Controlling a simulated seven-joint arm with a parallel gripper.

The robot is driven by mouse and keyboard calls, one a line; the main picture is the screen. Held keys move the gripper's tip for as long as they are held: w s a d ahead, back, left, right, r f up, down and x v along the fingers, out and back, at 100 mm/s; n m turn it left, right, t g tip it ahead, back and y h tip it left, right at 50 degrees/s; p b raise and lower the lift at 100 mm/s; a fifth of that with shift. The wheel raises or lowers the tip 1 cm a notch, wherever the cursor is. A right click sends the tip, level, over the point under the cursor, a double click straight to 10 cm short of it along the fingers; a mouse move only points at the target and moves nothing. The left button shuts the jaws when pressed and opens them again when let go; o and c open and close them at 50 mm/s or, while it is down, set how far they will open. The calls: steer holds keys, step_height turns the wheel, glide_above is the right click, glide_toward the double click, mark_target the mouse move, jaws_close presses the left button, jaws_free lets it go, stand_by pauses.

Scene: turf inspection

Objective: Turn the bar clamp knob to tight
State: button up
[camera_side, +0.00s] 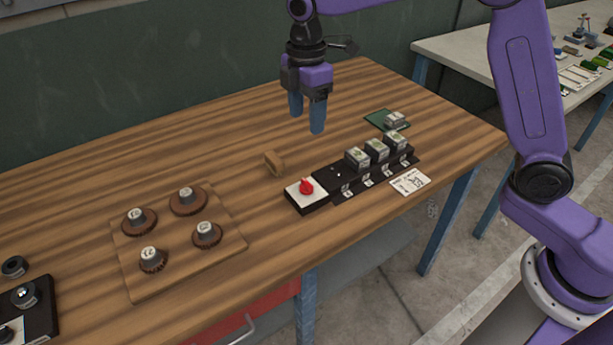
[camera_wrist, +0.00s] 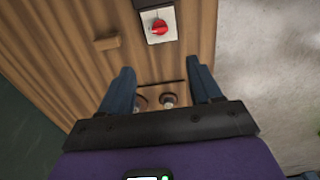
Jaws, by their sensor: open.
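A red knob (camera_side: 306,185) sits on a white-topped black box near the front of the wooden table (camera_side: 70,197). I take it to be the bar clamp knob; its exact setting is too small to read. It also shows at the top of the wrist view (camera_wrist: 159,27). My gripper (camera_side: 307,119) hangs over the table, above and behind the knob in the side view, with its blue fingers pointing down. The fingers are apart with nothing between them, and touch nothing. In the wrist view, my gripper (camera_wrist: 162,72) has the knob beyond its fingertips.
A small wooden block (camera_side: 274,163) lies left of the knob box. A black strip with several grey blocks (camera_side: 376,149) adjoins it on the right, with a paper tag (camera_side: 410,181) in front. A wooden board (camera_side: 174,268) with several round pieces lies further left.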

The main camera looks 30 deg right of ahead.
mark_target(307, 182)
step_height(307, 182, down, 17)
steer(key=shift+f, duration=0.15)
stand_by(0.5)
steer(key=c, duration=1.1)
